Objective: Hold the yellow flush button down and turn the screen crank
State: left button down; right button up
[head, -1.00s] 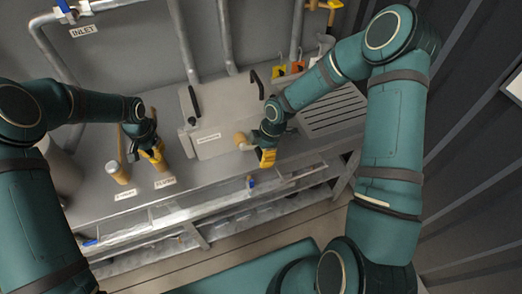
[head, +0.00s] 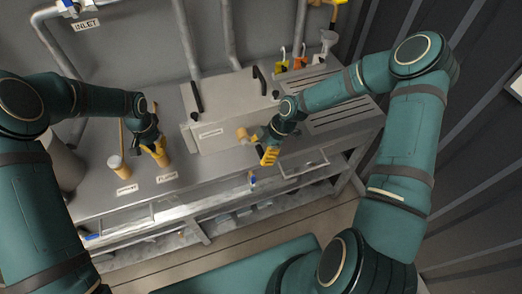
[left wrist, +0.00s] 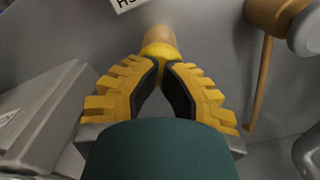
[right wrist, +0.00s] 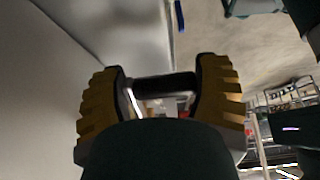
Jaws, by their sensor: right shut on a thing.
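The yellow flush button (left wrist: 158,50) sits on top of a tan post (head: 163,160) labelled FLUSH on the bench. My left gripper (head: 156,148) is over it from above, its fingertips close together at the button; the left wrist view shows little gap between the tips. The screen crank (head: 243,133) has a tan hub on the front of the grey screen box (head: 222,115). My right gripper (head: 268,153) is beside the hub, in front of the box. In the right wrist view its fingers are around a dark bar-like crank handle (right wrist: 165,87).
Several pipes rise behind the bench. A slotted tray (head: 335,105) and orange and yellow tags (head: 290,66) are right of the box. An open rack runs below the bench front.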

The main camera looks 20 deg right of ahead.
jog(key=o, duration=1)
jog(key=shift+s+d+f, duration=0.1)
jog(key=shift+s+d, duration=0.05)
jog(key=shift+s, duration=0.3)
jog(key=shift+o, duration=0.2)
jog(key=shift+w, duration=0.15)
jog(key=shift+d+r, duration=0.1)
jog(key=shift+r, duration=0.2)
jog(key=v, duration=1.1)
jog(key=shift+d+r, duration=0.15)
jog(key=shift+r, duration=0.1)
